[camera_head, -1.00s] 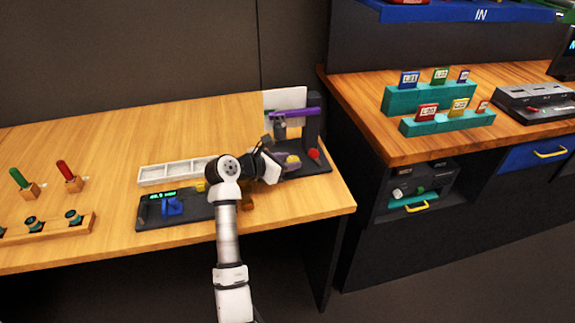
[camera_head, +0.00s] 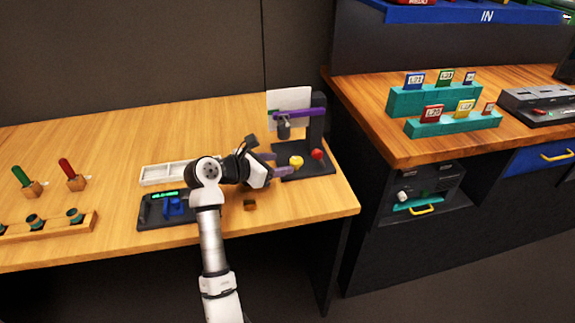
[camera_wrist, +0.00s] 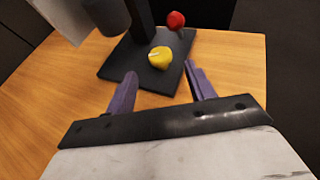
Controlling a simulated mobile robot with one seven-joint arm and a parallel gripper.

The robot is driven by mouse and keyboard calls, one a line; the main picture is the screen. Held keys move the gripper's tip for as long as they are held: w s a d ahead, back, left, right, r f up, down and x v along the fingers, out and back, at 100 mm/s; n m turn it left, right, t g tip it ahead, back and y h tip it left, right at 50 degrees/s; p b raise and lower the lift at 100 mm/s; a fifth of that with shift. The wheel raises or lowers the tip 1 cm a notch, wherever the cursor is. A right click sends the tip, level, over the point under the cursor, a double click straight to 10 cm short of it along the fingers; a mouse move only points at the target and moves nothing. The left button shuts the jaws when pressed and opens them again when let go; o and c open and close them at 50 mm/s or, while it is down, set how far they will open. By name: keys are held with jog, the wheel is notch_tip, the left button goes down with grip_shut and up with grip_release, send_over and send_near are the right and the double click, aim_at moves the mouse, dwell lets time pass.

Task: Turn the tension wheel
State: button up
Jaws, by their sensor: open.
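A round yellow knob (camera_head: 296,160) sits on the dark base plate (camera_head: 310,171) of the stand at the table's right end. It also shows in the wrist view (camera_wrist: 160,57), with a small pale mark on it. I cannot tell for sure whether it is the tension wheel. A red ball-shaped knob (camera_head: 317,154) is just right of it, also seen in the wrist view (camera_wrist: 176,19). My gripper (camera_head: 284,164) is open and empty, its purple fingers pointing at the yellow knob. In the wrist view the fingertips (camera_wrist: 161,72) are apart, short of the knob.
The stand's dark post (camera_head: 316,115) carries a purple arm (camera_head: 298,113) above the base, with a white panel behind. A small brown block (camera_head: 250,205) lies near the front edge. A display unit (camera_head: 160,210) and white tray (camera_head: 165,172) are left of my gripper.

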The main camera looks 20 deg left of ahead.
jog(key=b+v, duration=0.1)
jog(key=v, duration=0.7)
jog(key=shift+s+a, duration=0.1)
